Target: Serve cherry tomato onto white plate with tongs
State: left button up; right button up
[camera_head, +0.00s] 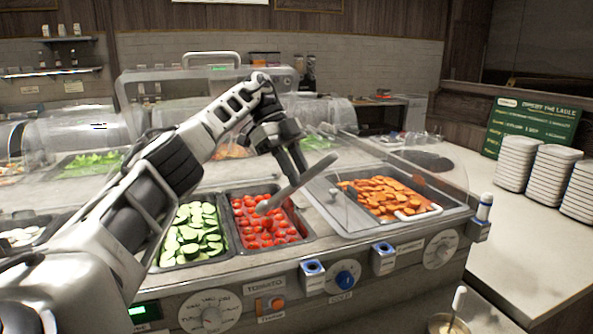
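Cherry tomatoes (268,232) fill a dark rectangular well in the middle of the counter. My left gripper (297,172) comes in from above and is shut on a long grey utensil (318,170), which appears to be the tongs. The utensil slants down to the left, and its rounded lower end is over the tomatoes. I cannot tell whether it touches them or holds any. White plates (516,162) stand in several stacks on the right counter. No single plate set apart is visible. My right gripper is not in view.
A cucumber well (190,238) is left of the tomatoes, and a well of orange pieces (385,195) is right under a raised clear cover. Control knobs (345,278) line the front. A round container with a white-handled utensil (459,300) is at bottom right. The right counter (500,240) has free room.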

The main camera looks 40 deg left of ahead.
pick_arm(q)
jog(key=shift+f, duration=0.1)
jog(key=shift+f, duration=0.75)
jog(key=shift+f, duration=0.25)
jog(key=shift+f, duration=0.5)
grip_shut()
grip_release()
